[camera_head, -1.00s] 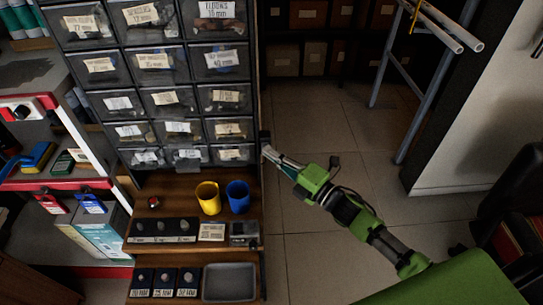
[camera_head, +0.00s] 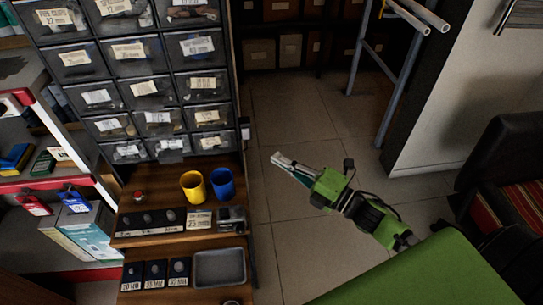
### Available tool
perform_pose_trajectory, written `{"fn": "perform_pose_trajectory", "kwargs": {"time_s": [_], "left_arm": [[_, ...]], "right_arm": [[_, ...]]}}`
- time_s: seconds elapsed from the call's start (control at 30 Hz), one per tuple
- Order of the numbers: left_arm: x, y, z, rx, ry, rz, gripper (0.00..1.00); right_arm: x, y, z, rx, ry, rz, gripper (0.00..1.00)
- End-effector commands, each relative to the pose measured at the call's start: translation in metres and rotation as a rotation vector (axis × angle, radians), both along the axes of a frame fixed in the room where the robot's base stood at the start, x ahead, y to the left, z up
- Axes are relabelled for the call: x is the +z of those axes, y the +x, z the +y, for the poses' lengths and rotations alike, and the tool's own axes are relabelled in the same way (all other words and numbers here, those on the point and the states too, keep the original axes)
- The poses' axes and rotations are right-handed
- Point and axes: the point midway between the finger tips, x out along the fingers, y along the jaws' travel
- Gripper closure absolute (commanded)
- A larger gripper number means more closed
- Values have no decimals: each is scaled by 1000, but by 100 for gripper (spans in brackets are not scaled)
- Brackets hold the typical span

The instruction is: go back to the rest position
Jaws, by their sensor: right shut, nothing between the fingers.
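My right gripper (camera_head: 277,159) shows in the head view at the middle, on its green arm that comes in from the lower right. Its fingers are shut and empty. It is held over the tiled floor, apart from the shelf unit and pointing to the upper left. My left gripper is not in view.
A drawer cabinet (camera_head: 158,89) stands at the left above a wooden counter (camera_head: 160,182). A yellow cup (camera_head: 193,186), a blue cup (camera_head: 223,183) and a grey tray (camera_head: 219,268) sit on the counter. A black chair (camera_head: 497,165) is at the right. The tiled floor (camera_head: 292,119) between is clear.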

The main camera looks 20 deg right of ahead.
Motion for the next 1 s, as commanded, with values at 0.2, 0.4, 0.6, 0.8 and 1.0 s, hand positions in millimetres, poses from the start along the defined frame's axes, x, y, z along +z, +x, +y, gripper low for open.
{"fn": "perform_pose_trajectory", "kwargs": {"time_s": [0.2,0.4,0.6,0.8,1.0], "left_arm": [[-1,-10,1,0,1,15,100],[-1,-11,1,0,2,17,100],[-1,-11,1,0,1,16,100],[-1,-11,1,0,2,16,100],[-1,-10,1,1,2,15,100]], "right_arm": [[1,-5,-3,0,-1,0,100],[1,-4,-3,1,-1,0,100],[1,-4,-2,1,-1,0,100],[-37,0,-19,-63,54,99,100],[-166,-11,-65,-283,254,421,100]]}}
